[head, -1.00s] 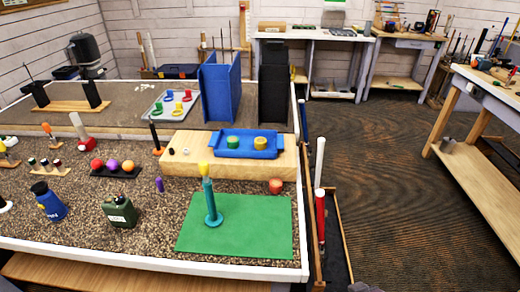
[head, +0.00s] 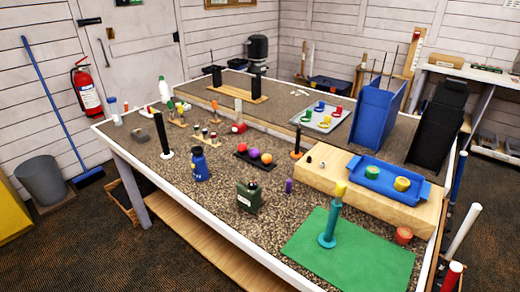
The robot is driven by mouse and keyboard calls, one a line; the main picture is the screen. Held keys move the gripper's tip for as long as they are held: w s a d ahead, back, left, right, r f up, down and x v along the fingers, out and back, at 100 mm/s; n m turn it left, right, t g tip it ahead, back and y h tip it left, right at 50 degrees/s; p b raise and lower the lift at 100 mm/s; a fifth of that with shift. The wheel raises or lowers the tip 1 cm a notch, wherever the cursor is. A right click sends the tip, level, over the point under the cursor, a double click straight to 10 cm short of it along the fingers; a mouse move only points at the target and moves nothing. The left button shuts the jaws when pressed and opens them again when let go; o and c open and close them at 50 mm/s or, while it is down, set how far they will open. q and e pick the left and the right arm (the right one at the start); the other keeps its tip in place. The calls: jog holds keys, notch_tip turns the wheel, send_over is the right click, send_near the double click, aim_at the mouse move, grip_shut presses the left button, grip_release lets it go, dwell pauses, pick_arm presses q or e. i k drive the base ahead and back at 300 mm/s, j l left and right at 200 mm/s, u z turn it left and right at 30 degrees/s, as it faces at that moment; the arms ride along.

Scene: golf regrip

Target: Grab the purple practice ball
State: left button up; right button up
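The purple practice ball (head: 253,154) sits in a small black tray (head: 242,160) near the middle of the table, in the head view. It is in the middle of a row, with a red ball (head: 241,148) on its left and an orange ball (head: 266,158) on its right. Neither of my grippers shows in the view.
A wooden block (head: 330,178) with a blue tray (head: 388,181) and a green mat (head: 345,255) lie further right.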

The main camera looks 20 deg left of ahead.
aim_at(255, 154)
jog(key=i+j, duration=0.1)
jog(key=j, duration=0.7)
jog(key=i+j, duration=0.1)
jog(key=j, duration=0.7)
jog(key=i+j+z, duration=0.1)
jog(key=j, duration=0.7)
jog(key=i+j, duration=0.1)
jog(key=j, duration=0.7)
